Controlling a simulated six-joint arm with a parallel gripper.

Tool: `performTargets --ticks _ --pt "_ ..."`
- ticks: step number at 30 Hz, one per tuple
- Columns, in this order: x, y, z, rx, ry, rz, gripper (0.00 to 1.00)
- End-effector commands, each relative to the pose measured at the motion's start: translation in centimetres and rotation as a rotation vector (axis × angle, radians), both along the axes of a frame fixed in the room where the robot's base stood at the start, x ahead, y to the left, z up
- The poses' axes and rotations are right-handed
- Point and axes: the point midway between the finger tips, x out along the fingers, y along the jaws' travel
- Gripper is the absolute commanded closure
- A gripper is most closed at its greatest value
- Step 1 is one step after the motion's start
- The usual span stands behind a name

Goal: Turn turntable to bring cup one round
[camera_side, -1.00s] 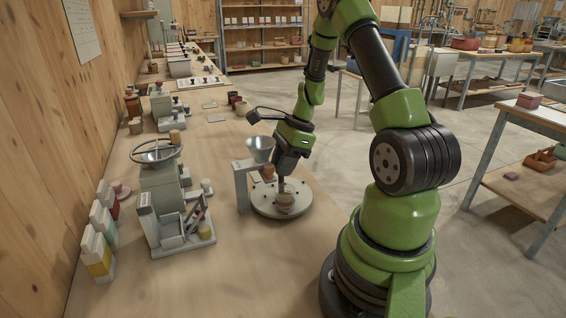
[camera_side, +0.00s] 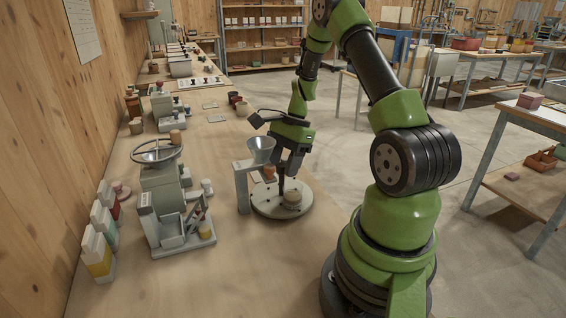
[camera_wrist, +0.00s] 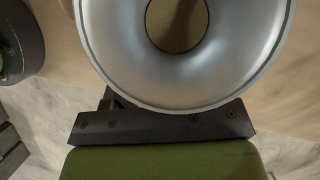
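The round pale turntable (camera_side: 268,211) stands on the wooden bench, with small dark pegs or holes on its top. A tan cup (camera_side: 293,198) stands on its right side. A reddish-brown cup (camera_side: 268,174) shows near its back, below the grey funnel (camera_side: 261,149). Which of them is cup one I cannot tell. My gripper (camera_side: 281,190) points down over the turntable, its tip low near the top and just left of the tan cup; contact is unclear. In the wrist view a silver funnel-like ring (camera_wrist: 118,62) hides the fingertips, so their opening does not show.
A grey post (camera_side: 241,188) holds the funnel at the turntable's left edge, close to my gripper. A grey machine with a handwheel (camera_side: 158,152) stands farther left. Coloured cartons (camera_side: 97,254) line the wall. The front of the bench is clear.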

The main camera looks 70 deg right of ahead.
Motion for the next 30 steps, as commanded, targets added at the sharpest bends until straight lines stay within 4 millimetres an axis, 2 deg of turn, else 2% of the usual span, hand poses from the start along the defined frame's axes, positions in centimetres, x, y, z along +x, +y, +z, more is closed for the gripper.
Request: performTargets --ticks 8,11,24,30 --pt "0.0 0.0 0.0 0.000 0.000 -0.001 0.48" --pt "0.0 -0.3 0.6 -0.002 -0.003 -0.002 0.48" --pt "-1.1 -3.1 7.8 -0.003 -0.003 -0.003 0.48" --pt "-1.4 -3.6 9.1 -0.001 -0.001 0.000 0.48"
